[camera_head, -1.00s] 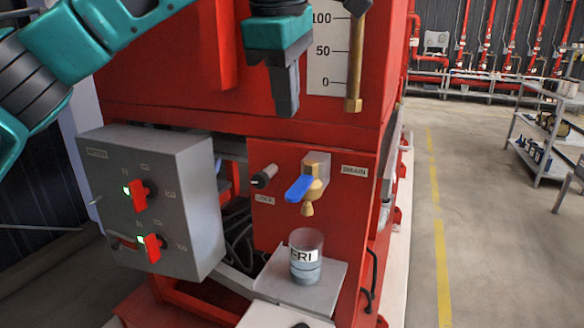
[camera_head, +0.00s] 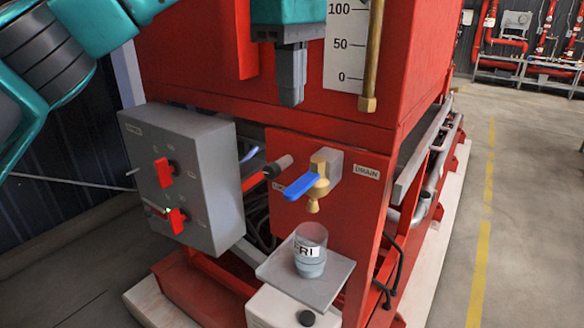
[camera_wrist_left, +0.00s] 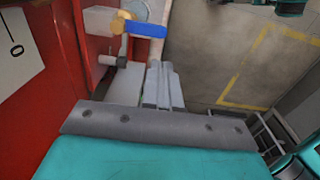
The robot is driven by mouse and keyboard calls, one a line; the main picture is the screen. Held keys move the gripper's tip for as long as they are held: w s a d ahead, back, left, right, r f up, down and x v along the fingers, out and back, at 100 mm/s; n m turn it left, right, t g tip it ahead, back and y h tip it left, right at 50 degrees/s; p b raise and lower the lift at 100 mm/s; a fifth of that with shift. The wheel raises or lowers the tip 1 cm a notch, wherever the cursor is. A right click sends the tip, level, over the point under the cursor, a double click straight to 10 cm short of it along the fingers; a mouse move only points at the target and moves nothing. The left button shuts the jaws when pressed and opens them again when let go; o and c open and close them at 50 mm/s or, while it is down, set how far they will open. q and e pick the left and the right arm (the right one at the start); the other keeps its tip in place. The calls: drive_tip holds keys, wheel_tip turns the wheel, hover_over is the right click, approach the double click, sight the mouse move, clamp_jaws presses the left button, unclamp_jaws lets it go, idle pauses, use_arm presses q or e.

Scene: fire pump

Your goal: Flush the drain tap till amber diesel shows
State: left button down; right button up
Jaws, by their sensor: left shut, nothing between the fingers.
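The drain tap (camera_head: 320,172) is brass, on the red panel beside the DRAIN label. Its blue lever (camera_head: 302,187) points left and slightly down; it also shows in the left wrist view (camera_wrist_left: 146,30). A clear glass (camera_head: 310,238) marked FRI stands upright below the spout. It holds pale grey-blue liquid in its lower part. I see no stream between spout and glass. My left gripper (camera_head: 291,98) is shut and empty, pointing down, above the tap and apart from it. Its fingers also show in the left wrist view (camera_wrist_left: 160,85). My right gripper is not in view.
The glass stands on a grey shelf (camera_head: 272,272) above a white container (camera_head: 268,308). A dark-tipped rod (camera_head: 280,165) sticks out left of the tap. A grey switch box (camera_head: 205,165) with red switches stands further left. A gauge (camera_head: 345,50) and brass tube (camera_head: 372,60) are right of my gripper.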

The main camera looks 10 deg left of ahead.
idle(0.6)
use_arm(q)
approach(291, 192)
wheel_tip(291, 192, down, 7)
drive_tip(key=shift+r+b, duration=0.1)
drive_tip(key=shift+b, duration=0.35)
